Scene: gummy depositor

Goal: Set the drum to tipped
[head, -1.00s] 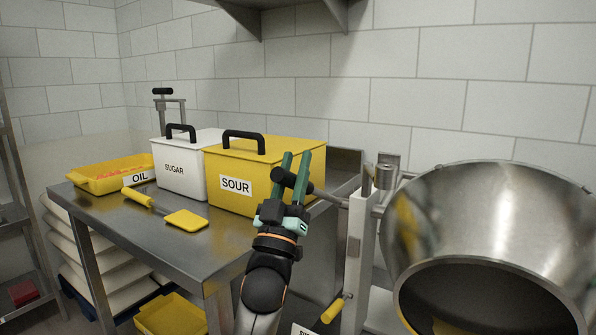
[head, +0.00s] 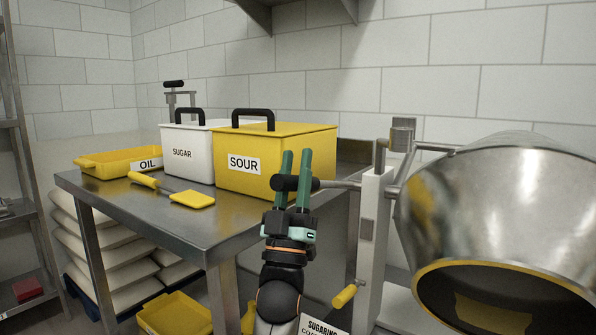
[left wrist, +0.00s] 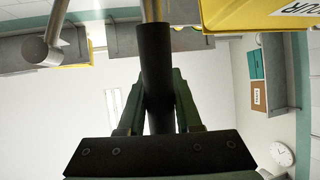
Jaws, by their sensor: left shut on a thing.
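The steel drum (head: 500,200) is at the right of the head view, with its wide mouth facing forward and downward and cut off by the frame edge. A lever with a thin rod (head: 340,185) and a black grip (head: 283,184) reaches left from the drum's white post (head: 373,240). My left gripper (head: 293,168) is shut on the black grip, its green fingers pointing up around it. In the left wrist view the black grip (left wrist: 154,60) runs between the fingers (left wrist: 155,105). My right gripper is not in view.
A steel table (head: 120,205) at the left holds a yellow SOUR bin (head: 300,150), a white SUGAR bin (head: 190,160), a yellow OIL tray (head: 100,170) and a yellow scraper (head: 190,199). A yellow-handled lever (head: 345,296) sticks out low on the post. Stacked sacks (head: 95,245) stand under the table.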

